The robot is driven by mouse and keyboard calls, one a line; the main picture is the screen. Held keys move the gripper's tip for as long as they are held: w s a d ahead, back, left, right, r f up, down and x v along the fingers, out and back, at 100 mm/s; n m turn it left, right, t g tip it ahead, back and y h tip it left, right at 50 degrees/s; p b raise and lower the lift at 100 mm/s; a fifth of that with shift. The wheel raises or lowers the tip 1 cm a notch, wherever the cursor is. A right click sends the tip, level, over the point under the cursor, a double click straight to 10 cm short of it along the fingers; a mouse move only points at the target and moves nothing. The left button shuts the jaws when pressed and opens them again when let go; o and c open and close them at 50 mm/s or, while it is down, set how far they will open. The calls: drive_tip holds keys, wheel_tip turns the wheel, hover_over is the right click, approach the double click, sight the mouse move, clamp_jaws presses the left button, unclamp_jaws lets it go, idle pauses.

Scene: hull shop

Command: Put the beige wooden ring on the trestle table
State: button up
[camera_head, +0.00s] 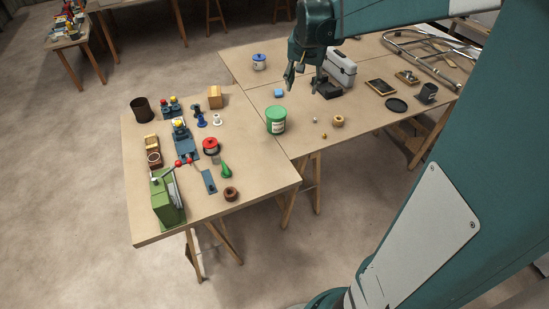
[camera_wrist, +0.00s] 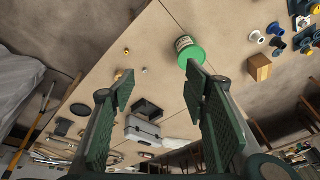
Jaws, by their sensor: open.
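The beige wooden ring (camera_head: 338,121) lies on the right-hand trestle table (camera_head: 365,140), near its front edge. In the wrist view a tan bit of what looks like this ring (camera_wrist: 118,74) shows by the left finger, which partly hides it. My gripper (camera_head: 304,80) is above the back part of this table, behind and left of the ring and apart from it. In the wrist view its two fingers (camera_wrist: 160,85) are spread with nothing between them. A second trestle table (camera_head: 155,225) adjoins at the left.
A green tub (camera_head: 276,120) stands left of the ring. A small brass piece (camera_head: 323,135) and a grey ball (camera_head: 315,119) lie beside the ring. A grey toolbox (camera_head: 341,70) stands behind. A darker brown ring (camera_head: 230,194) lies on the crowded left table.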

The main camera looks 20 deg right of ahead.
drive_tip(key=s+a+r+n+t, duration=0.2)
drive_tip(key=s+a+r+n, duration=0.2)
drive_tip(key=s+a, duration=1.05)
drive_tip(key=s+a+f+n+t, duration=0.1)
drive_tip(key=s+a+f+n, duration=0.1)
drive_tip(key=s+a, duration=0.2)
drive_tip(key=s+a+f+n+t+y, duration=0.1)
drive_tip(key=s+a+f+n, duration=0.1)
drive_tip(key=s+a, duration=0.3)
drive_tip(key=shift+s+a+n+y, duration=0.15)
drive_tip(key=shift+s+n+y, duration=0.2)
drive_tip(key=shift+s, duration=1.6)
